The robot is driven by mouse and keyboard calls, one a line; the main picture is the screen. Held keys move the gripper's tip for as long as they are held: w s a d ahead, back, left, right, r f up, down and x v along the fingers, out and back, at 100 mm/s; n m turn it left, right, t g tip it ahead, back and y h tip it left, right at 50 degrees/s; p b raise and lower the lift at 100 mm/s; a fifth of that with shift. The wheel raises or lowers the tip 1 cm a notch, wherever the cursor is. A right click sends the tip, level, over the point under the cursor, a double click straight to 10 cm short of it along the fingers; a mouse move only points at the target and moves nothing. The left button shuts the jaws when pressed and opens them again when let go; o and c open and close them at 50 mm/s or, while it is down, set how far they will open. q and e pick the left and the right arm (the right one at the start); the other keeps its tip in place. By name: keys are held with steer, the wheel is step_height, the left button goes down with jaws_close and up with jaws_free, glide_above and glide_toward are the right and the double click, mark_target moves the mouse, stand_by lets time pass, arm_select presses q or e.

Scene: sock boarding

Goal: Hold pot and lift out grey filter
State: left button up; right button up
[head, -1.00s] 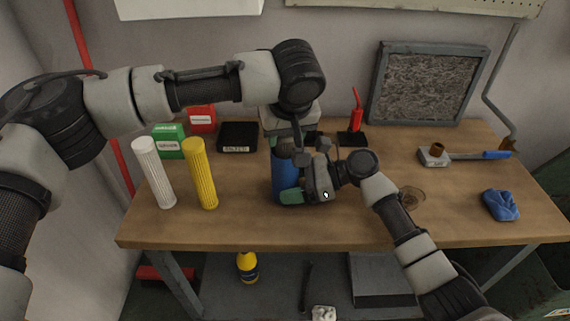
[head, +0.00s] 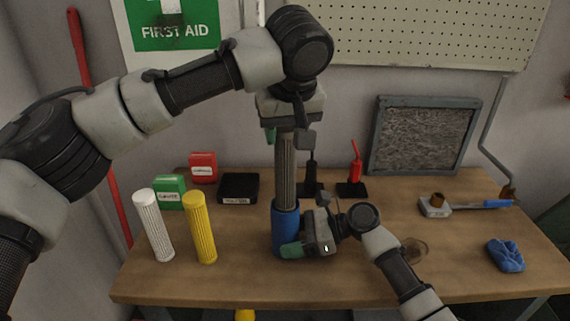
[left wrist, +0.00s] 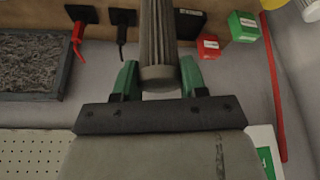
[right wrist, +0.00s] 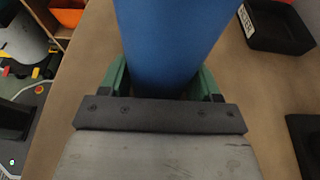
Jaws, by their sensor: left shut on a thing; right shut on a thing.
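The grey ribbed filter (head: 286,170) stands upright above the blue pot (head: 284,232). My left gripper (head: 287,128) is shut on the filter's top end, and its green fingers also show on either side of the filter (left wrist: 158,35) in the left wrist view. The filter's lower end meets the pot's rim; I cannot tell whether its tip is still inside. The pot stands upright on the table. My right gripper (head: 300,248) is shut on the pot's lower part from the right, and the pot (right wrist: 170,35) fills the space between its fingers in the right wrist view.
A white filter (head: 153,226) and a yellow filter (head: 200,228) stand to the left on the wooden table (head: 345,270). Green (head: 169,192) and red (head: 203,168) boxes and a black tray (head: 238,188) are behind. A blue cloth (head: 505,256) lies at right. The front middle is clear.

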arm_select(q)
step_height(320, 180, up, 6)
steer(key=shift+f, duration=0.1)
arm_select(e)
steer(key=o, duration=0.8)
steer(key=shift+d, duration=0.1)
